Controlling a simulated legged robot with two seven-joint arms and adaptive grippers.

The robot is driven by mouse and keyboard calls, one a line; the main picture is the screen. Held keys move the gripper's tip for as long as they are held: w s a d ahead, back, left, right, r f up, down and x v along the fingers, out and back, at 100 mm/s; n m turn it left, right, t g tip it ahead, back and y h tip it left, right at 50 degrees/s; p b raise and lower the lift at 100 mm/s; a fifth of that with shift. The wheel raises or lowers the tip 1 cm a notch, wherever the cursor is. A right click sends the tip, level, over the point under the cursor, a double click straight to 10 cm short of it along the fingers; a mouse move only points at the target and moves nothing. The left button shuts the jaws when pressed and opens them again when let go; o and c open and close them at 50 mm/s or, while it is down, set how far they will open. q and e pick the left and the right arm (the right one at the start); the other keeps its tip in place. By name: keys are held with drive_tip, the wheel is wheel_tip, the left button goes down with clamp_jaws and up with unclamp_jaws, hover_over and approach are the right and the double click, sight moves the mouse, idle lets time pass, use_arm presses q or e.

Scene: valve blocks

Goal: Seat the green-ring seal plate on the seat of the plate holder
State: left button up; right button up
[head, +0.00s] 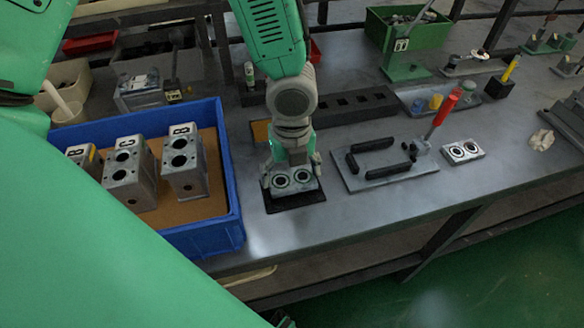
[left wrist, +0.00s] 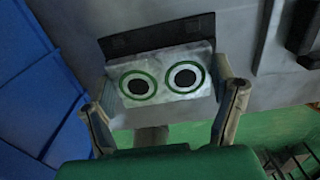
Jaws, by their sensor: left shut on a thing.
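The green-ring seal plate (head: 293,180) is a light grey block with two dark holes. Its green rings show clearly in the left wrist view (left wrist: 165,84). My left gripper (head: 291,174) is shut on the plate, with one finger at each short side; both fingers also show in the left wrist view (left wrist: 164,98). The plate is over or on a black pad (head: 297,202); I cannot tell whether it touches it. The plate holder (head: 368,181) is a grey base to the right, with black bars around an empty seat and a red-handled clamp (head: 446,108). My right gripper is not seen.
A blue crate (head: 240,205) with lettered valve blocks (head: 185,165) stands left of the pad. Another two-hole plate (head: 463,151) lies right of the holder. A long black slotted block (head: 350,106) lies behind. Bare bench separates pad and holder.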

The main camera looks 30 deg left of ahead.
sight(292, 176)
use_arm(q)
drive_tip(key=shift+f+b, duration=0.6)
drive_tip(key=shift+f, duration=0.5)
drive_tip(key=o, duration=1.4)
drive_tip(key=shift+o, duration=0.2)
wheel_tip(292, 176, up, 12)
drive_tip(key=shift+w, duration=0.1)
